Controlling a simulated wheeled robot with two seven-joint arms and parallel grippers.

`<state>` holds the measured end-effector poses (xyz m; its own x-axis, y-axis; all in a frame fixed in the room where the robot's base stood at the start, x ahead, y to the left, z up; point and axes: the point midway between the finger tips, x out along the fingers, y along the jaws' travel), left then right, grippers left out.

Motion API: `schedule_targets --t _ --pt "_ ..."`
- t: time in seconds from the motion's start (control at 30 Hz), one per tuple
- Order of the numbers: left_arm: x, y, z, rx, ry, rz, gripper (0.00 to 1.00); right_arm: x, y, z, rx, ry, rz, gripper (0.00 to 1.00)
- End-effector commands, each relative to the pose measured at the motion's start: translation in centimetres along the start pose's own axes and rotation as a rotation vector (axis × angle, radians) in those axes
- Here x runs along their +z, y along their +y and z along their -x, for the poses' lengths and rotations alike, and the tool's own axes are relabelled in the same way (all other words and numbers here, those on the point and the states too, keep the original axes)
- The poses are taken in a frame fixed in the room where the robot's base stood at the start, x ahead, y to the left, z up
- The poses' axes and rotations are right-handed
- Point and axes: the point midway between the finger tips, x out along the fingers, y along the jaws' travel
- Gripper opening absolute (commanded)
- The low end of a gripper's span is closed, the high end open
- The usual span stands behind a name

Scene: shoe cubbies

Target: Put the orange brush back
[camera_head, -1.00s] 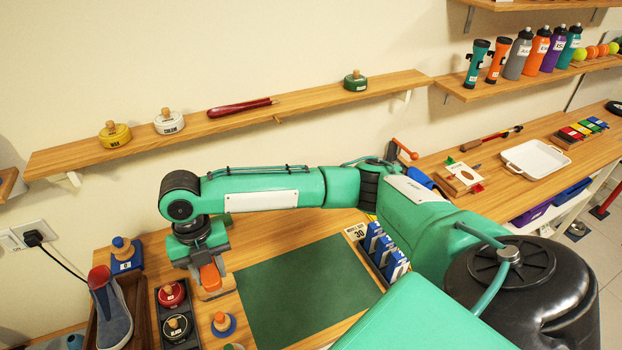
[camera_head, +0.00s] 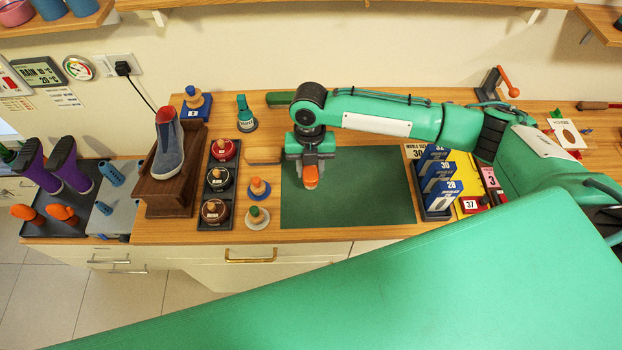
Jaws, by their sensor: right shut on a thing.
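My right gripper (camera_head: 311,158) points down over the upper left part of the green mat (camera_head: 345,205). It is shut on an orange piece (camera_head: 311,178), which I take to be the orange brush. The gripper hides most of it, and its height above the mat is hard to tell. A flat tan wooden block (camera_head: 262,156) lies on the counter just left of the gripper. My left gripper is out of view.
Left of the mat stand a tray of tins (camera_head: 218,180), round-based knobbed pieces (camera_head: 260,188) and a boot (camera_head: 167,146) on a wooden stand. Blue numbered boxes (camera_head: 437,180) stand right of the mat. The mat's lower part is clear.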

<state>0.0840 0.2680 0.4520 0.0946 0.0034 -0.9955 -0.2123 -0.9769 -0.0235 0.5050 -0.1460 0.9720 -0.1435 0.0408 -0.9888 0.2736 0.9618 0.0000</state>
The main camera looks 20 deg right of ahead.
Motion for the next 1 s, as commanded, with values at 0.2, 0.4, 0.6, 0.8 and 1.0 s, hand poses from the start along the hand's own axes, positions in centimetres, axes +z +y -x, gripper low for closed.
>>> schedule_targets --t 0.2,0.4,0.6,0.8,1.0 --pt "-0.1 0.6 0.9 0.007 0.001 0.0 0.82 0.5 0.1 -2.8 0.001 0.0 0.0 0.09" --pt "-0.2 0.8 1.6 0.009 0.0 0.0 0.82 0.7 0.0 -5.2 -0.002 0.002 0.0 0.09" --pt "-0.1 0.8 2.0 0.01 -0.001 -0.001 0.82 1.1 0.0 -7.3 0.0 0.0 0.0 0.09" --pt "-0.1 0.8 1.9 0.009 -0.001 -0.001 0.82 1.1 0.0 -7.4 0.0 -0.001 0.001 0.09" --pt "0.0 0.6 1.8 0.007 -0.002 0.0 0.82 1.2 0.0 -7.7 0.0 -0.001 0.0 0.4"
